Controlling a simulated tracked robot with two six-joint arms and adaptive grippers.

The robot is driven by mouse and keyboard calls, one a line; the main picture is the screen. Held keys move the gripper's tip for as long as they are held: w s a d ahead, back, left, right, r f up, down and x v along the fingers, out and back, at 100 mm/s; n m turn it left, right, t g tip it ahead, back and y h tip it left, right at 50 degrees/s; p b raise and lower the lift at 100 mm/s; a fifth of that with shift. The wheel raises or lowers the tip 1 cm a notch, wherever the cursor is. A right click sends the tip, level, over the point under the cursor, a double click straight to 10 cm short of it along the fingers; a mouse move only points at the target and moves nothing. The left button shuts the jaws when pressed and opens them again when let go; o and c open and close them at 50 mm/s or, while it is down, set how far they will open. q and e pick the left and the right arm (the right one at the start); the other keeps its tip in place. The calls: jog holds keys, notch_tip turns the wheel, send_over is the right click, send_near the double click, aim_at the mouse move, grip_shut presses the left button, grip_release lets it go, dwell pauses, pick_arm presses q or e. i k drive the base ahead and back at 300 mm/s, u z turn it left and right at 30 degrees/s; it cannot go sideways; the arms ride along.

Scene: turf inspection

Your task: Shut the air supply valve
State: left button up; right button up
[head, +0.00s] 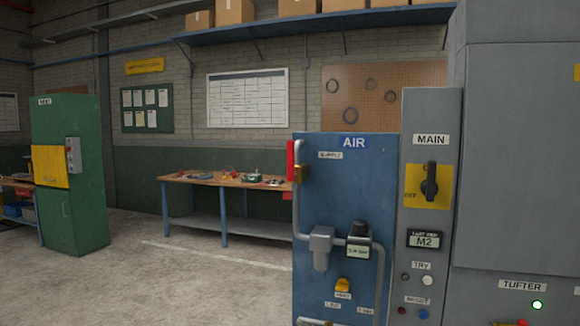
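The blue AIR panel (322,205) stands right of centre in the head view. At its upper left edge is a valve with a red lever handle (291,160) and a brass-coloured body (298,174), next to a label that seems to read SUPPLY (330,155). The red handle stands upright, in line with the grey pipe (298,208) that runs down from the valve. The pipe leads to a grey filter unit (321,243) and a dark-topped regulator with a display (358,240). Neither of my grippers is in view.
Right of the panel is a grey MAIN column with a black rotary switch (429,182) on a yellow plate. A large grey TUFTER cabinet (515,150) stands at far right. A workbench (215,182) and a green cabinet (78,200) stand behind. Open concrete floor (190,275) lies left.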

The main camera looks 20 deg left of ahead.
aim_at(291, 175)
jog(key=u, duration=0.35)
jog(key=i, duration=0.65)
jog(key=u, duration=0.8)
